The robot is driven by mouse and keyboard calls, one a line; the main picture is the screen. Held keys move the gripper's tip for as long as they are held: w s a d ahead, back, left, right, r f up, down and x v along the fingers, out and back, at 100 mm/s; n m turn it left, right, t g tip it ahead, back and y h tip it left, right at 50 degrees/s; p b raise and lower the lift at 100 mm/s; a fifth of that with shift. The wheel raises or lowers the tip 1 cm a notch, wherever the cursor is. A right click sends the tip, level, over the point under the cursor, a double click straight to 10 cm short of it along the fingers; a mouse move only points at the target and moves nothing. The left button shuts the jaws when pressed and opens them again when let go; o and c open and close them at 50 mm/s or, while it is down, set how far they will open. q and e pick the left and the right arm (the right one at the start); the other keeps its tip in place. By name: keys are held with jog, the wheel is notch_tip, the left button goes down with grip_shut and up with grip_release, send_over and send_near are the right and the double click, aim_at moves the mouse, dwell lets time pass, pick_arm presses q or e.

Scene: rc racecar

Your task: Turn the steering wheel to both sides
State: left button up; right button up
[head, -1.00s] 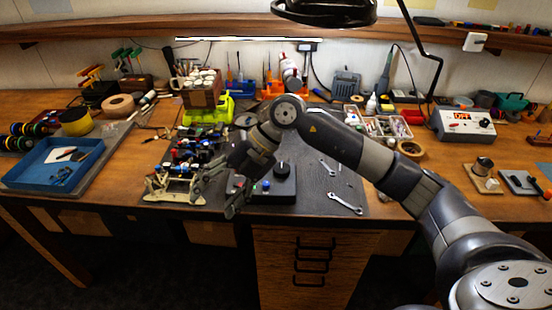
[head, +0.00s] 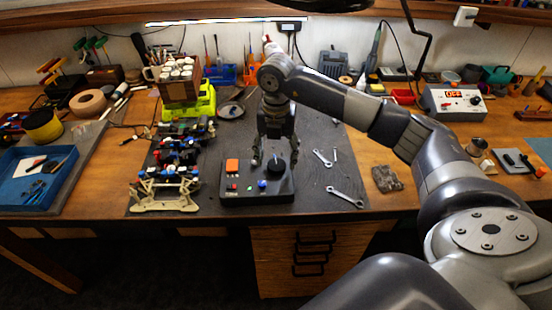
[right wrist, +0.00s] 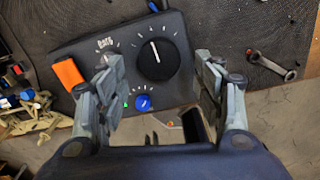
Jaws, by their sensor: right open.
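A black control box (head: 235,190) lies on the dark mat, with a round black knob (head: 276,168), an orange switch (head: 232,166) and a small blue knob (head: 262,184). I take the large black knob for the steering wheel; its white pointer line shows in the right wrist view (right wrist: 158,62). My right gripper (head: 275,158) is over the box, fingers down. In the right wrist view its open fingers (right wrist: 160,80) stand apart to the left and right, the black knob between and a little beyond them. Contact cannot be told. The RC car chassis (head: 172,170) sits left of the box.
Wrenches (head: 345,196) lie right of the box. A crumpled grey-brown item (head: 387,178) lies farther right. A blue tray (head: 30,188) is at the far left, and a power supply (head: 453,103) at the back right. The bench's front edge is close to the box.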

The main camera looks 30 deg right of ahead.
aim_at(277, 166)
notch_tip(277, 166, down, 3)
jog(key=shift+r, duration=0.15)
jog(key=shift+c, duration=0.6)
jog(key=c, duration=0.9)
pick_arm(q)
jog(key=shift+w+r, duration=0.2)
jog(key=shift+w, duration=0.3)
jog(key=shift+w+r, duration=0.2)
jog(key=shift+w, duration=0.3)
jog(key=shift+f, duration=0.1)
